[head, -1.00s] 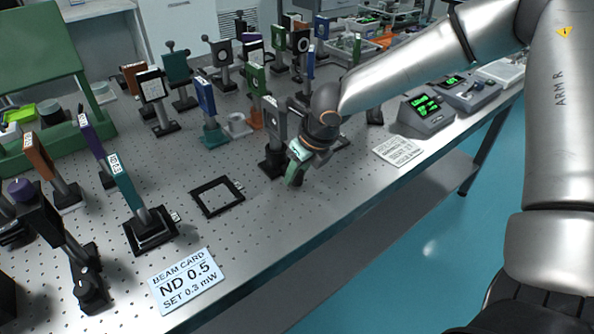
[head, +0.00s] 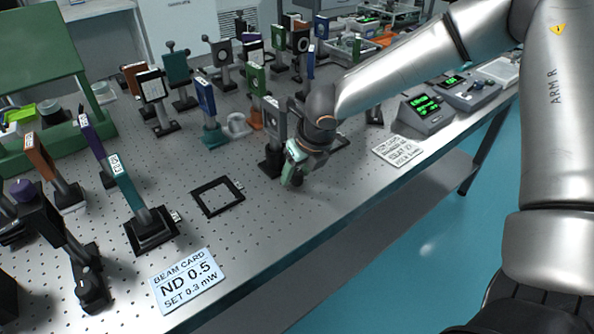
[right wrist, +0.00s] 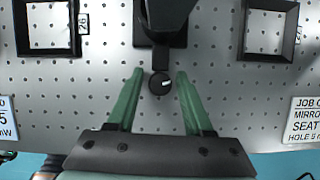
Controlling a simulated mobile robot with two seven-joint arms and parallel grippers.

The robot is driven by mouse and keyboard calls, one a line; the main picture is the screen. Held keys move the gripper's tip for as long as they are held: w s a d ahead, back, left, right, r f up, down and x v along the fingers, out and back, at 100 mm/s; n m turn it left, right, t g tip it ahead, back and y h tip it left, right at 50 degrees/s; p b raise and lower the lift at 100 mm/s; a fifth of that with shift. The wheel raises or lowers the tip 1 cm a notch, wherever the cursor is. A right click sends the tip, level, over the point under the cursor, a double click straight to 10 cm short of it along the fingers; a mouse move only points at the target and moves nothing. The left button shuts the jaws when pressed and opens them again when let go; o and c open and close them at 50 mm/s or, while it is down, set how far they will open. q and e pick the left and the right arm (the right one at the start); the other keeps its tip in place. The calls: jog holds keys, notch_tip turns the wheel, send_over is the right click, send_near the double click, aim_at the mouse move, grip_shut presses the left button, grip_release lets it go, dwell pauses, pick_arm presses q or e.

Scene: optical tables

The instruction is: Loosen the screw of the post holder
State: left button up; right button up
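The post holder (head: 271,160) is dark and stands near the front edge of the table, carrying a grey plate-like mount (head: 274,118). In the right wrist view the dark post holder (right wrist: 160,30) shows from above, with its round black screw knob (right wrist: 160,83) with a white mark facing me. My right gripper (head: 292,176) is beside the holder in the head view. In the right wrist view its two green fingers (right wrist: 159,73) are open, one on each side of the knob, with gaps between. My left gripper is not in view.
An empty black square frame (head: 217,197) lies left of the holder. A beam card (head: 187,281) lies near the front edge, and another card (head: 398,150) lies to the right by a meter with green digits (head: 427,112). Several mounted optics stand behind.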

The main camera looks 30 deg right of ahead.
jog(key=shift+o, duration=0.6)
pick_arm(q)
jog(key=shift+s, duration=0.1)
pick_arm(e)
jog(key=shift+r, duration=0.3)
pick_arm(q)
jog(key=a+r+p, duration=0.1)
jog(key=p, duration=0.1)
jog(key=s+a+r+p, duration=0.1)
jog(key=p, duration=0.1)
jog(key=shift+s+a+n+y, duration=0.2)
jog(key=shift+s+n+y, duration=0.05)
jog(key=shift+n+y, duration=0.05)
pick_arm(e)
jog(key=v, duration=1.2)
